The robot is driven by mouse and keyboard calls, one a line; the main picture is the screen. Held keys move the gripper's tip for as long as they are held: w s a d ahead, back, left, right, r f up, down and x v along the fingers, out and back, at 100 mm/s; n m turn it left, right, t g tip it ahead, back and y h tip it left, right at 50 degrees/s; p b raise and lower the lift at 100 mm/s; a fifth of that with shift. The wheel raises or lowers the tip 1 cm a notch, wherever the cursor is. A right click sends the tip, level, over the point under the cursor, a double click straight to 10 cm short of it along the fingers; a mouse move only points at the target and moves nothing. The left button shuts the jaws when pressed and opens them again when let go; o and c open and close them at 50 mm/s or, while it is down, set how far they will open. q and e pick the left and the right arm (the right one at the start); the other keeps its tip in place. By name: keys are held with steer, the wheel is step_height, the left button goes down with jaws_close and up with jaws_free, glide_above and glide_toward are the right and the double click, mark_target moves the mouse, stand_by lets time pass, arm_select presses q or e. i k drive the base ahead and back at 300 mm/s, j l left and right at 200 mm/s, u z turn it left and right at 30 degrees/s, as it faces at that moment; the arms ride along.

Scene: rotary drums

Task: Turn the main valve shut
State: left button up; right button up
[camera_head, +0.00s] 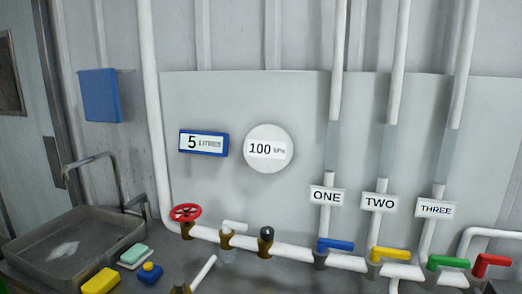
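A red handwheel valve (186,212) sits on a brass body at the left end of the white horizontal pipe (292,252); no label on it is readable. To its right on the pipe are a white-handled fitting (235,226) and a brass fitting with a black top (266,234). A blue lever (336,244), yellow lever (390,254) and green lever (448,263) sit below pipes labelled ONE, TWO and THREE. A red lever (492,264) is at the far right. Neither gripper is in view.
A blue display (204,142) reads 5 liters and a round gauge (268,149) reads 100 kPa. A sink (30,241) with a tap is at left. A yellow block (101,281), a green-white sponge (134,256) and a small blue object (150,273) lie beside it.

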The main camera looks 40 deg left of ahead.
mark_target(188, 218)
steer(key=u, duration=1.7)
steer(key=j+z, duration=0.2)
steer(key=i+l, duration=0.05)
steer(key=l, duration=0.05)
